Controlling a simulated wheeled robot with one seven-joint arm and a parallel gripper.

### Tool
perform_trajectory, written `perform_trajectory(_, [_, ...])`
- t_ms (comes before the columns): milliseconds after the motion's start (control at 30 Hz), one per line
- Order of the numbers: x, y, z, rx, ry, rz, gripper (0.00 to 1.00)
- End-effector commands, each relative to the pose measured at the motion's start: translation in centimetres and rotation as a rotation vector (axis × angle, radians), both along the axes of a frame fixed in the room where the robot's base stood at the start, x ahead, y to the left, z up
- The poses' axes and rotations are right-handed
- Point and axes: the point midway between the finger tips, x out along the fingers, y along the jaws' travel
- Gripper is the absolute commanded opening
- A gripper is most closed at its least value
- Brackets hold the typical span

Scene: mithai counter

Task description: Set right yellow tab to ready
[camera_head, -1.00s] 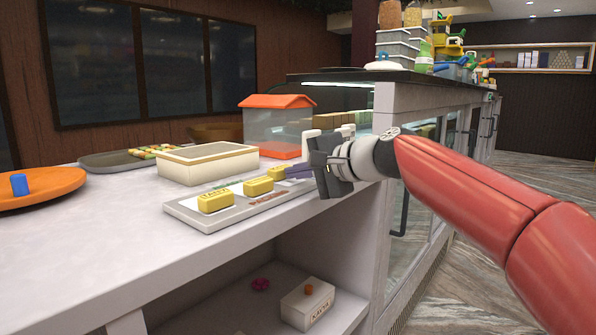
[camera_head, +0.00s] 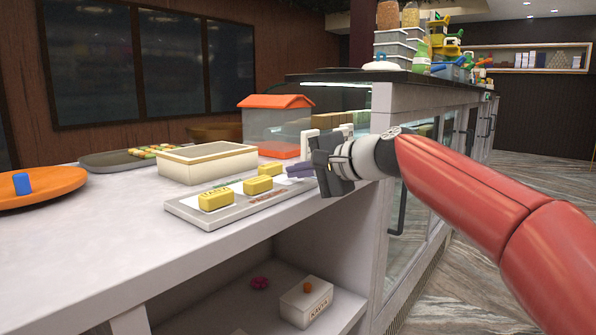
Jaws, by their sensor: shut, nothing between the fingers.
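A grey board (camera_head: 184,206) lies on the white counter with yellow tabs in a row. The left tab (camera_head: 216,199) and the middle tab (camera_head: 258,185) sit toward its near and centre parts. The right yellow tab (camera_head: 270,169) is at the far end, partly behind the middle tab in this view. Green marks (camera_head: 222,184) and red lettering (camera_head: 266,196) show on the board; the lettering is too small to read.
A cream box (camera_head: 207,165) stands behind the board, and a clear bin with an orange lid (camera_head: 277,101) stands beyond. An orange plate (camera_head: 38,188) with a blue block (camera_head: 21,184) is at left. The front counter is clear.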

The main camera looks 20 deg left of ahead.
Motion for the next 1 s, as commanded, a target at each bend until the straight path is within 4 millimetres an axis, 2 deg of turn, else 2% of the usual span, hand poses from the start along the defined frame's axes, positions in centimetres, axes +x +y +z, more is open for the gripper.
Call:
perform_trajectory(500, [-2.8, -7.1, 2.2, -0.002, -0.002, -0.003, 0.00])
perform_trajectory(733, [-3.7, -8.7, 2.5, -0.020, -0.003, -0.002, 0.00])
perform_trajectory(767, [-3.9, -8.7, 2.1, -0.037, -0.005, -0.006, 0.00])
perform_trajectory(867, [-5.2, -8.9, -0.9, -0.162, -0.022, -0.031, 0.00])
perform_trajectory(933, [-6.7, -9.8, -4.2, -0.303, -0.043, -0.059, 0.00])
perform_trajectory(1000, [-8.8, -11.9, -8.0, -0.469, -0.069, -0.089, 0.00])
